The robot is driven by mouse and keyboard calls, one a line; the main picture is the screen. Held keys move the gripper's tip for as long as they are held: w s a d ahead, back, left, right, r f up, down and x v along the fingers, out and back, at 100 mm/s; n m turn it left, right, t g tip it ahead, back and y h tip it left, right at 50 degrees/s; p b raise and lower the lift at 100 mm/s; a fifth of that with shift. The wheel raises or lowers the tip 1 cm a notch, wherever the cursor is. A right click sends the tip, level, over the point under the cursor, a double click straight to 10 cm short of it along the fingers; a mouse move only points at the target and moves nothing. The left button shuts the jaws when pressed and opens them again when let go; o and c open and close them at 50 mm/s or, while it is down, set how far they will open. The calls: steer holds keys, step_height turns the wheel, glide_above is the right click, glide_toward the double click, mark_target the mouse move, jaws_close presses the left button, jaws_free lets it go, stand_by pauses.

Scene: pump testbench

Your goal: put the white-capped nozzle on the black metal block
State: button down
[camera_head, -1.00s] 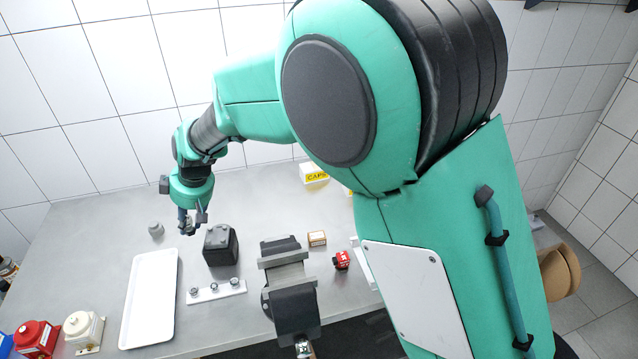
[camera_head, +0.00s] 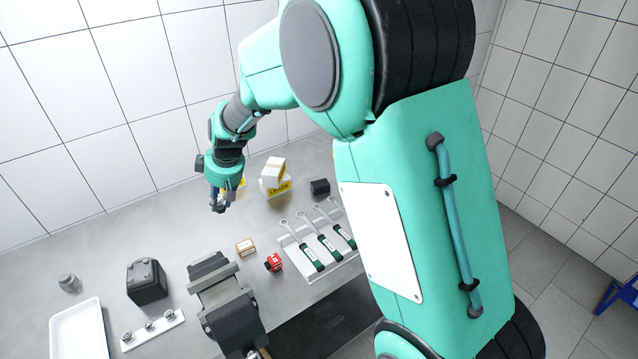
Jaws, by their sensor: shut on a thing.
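My gripper (camera_head: 219,206) hangs above the table left of the stacked boxes, with its fingers pointing down. It is shut on a small pale thing, probably the white-capped nozzle, which the fingers mostly hide. A small black block (camera_head: 320,187), which looks like the black metal block, stands on the table at the back, to the right of the boxes. My gripper is well to the left of this block and apart from it. The top of the block looks bare.
White and yellow boxes (camera_head: 274,176) stand between my gripper and the block. A wrench rack (camera_head: 318,247) lies in front of the block.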

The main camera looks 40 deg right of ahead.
steer(key=s+d+m+h+p, duration=0.1)
steer(key=s+d+m, duration=0.35)
steer(key=d, duration=1.15)
steer(key=s+d+m+h+p, duration=0.1)
steer(key=s+d, duration=0.6)
steer(key=d, duration=0.9)
step_height(320, 180, down, 5)
steer(key=shift+a, duration=0.1)
steer(key=shift+f, duration=0.15)
steer(key=shift+w, duration=0.1)
steer(key=b, duration=0.2)
glide_above(319, 181)
steer(key=s, duration=0.2)
steer(key=shift+w+f, duration=0.25)
steer(key=shift+f, duration=0.45)
steer(key=shift+f+b, duration=0.3)
steer(key=shift+f, duration=1.5)
